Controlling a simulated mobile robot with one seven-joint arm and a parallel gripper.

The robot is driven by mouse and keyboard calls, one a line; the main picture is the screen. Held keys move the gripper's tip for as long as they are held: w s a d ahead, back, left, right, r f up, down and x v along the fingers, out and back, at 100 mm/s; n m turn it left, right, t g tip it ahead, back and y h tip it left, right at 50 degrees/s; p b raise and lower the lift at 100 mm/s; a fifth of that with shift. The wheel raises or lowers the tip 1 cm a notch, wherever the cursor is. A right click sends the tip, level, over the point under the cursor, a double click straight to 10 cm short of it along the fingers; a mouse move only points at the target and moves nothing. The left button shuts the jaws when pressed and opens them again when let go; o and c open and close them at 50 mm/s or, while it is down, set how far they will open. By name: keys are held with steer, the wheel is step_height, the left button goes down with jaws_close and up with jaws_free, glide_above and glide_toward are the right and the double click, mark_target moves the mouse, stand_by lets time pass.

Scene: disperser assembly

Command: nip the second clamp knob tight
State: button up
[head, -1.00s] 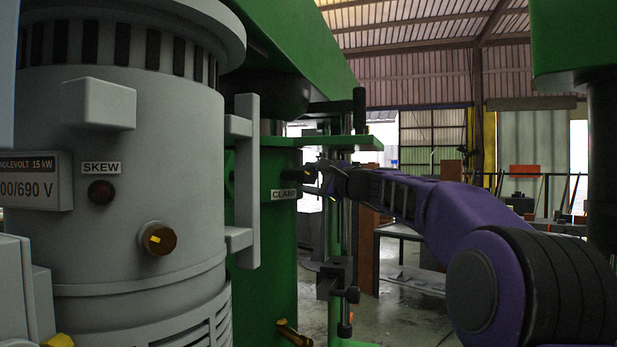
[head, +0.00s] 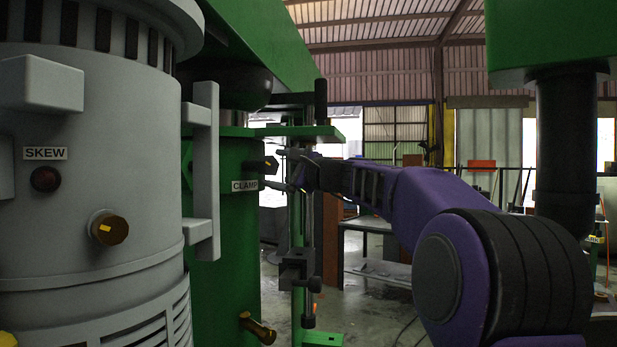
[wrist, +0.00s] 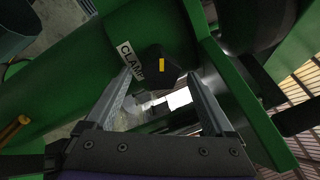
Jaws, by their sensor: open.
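The dark clamp knob (head: 264,165) sticks out from the green column just above the CLAMP label (head: 245,185). In the wrist view the knob (wrist: 160,62) shows as a dark block with a yellow mark, beside the label (wrist: 130,60). My gripper (head: 279,169) is at the knob's right in the head view, with its jaws open. In the wrist view its two fingers (wrist: 163,80) are spread, with the knob in line with the gap near the tips. I cannot tell how far the knob sits between them. Nothing is gripped.
The grey motor housing (head: 90,200) with a brass knob (head: 108,228) fills the left. Another brass knob (head: 258,328) sits low on the green column. A green shelf plate (head: 310,132) lies above my gripper, and a vertical rod stand (head: 298,270) stands close below it.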

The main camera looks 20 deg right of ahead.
steer(key=b+v, duration=0.2)
steer(key=v, duration=1.2)
steer(key=shift+s, duration=0.3)
steer(key=shift+f, duration=0.1)
